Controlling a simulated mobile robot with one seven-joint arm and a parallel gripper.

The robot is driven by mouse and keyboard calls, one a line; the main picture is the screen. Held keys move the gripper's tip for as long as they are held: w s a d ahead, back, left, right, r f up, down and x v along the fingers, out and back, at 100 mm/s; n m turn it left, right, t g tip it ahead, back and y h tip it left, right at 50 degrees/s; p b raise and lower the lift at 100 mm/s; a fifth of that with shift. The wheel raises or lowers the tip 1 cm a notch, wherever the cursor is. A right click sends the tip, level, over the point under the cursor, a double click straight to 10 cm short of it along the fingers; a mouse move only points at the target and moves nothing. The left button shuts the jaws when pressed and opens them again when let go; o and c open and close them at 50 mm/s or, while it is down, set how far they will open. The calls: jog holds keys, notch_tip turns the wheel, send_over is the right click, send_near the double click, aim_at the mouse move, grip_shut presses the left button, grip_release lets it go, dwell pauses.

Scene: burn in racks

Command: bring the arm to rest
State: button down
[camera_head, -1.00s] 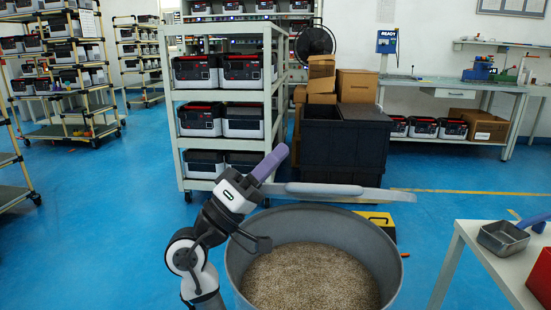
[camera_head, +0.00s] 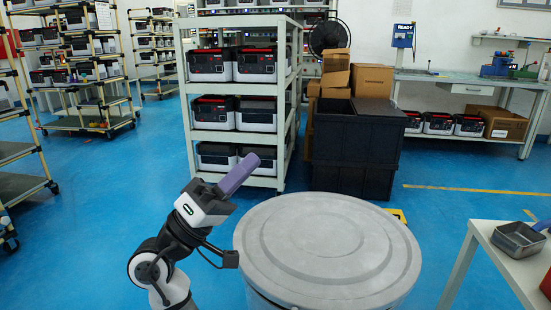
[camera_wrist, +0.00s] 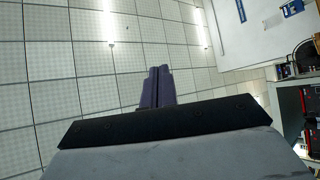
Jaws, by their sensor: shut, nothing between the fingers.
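My arm stands at the lower left of the head view, bent upward. My gripper (camera_head: 238,174) has purple fingers, shut and empty, pointing up and to the right in the air. In the wrist view the two purple fingers (camera_wrist: 157,87) lie side by side, aimed at the ceiling. The gripper is apart from everything, to the left of and above a large round grey bin (camera_head: 270,290). A grey lid (camera_head: 325,240) lies flat on the bin and hides its inside.
A white rack (camera_head: 185,110) of battery units stands behind. Black crates (camera_head: 350,150) with cardboard boxes are right of it. A white table (camera_head: 515,265) with a metal tray (camera_head: 518,238) is at the right edge. Blue floor is open at left.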

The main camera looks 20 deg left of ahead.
jog(key=s+a, duration=0.1)
jog(key=s, duration=0.1)
jog(key=s+a, duration=0.2)
jog(key=shift+a, duration=0.1)
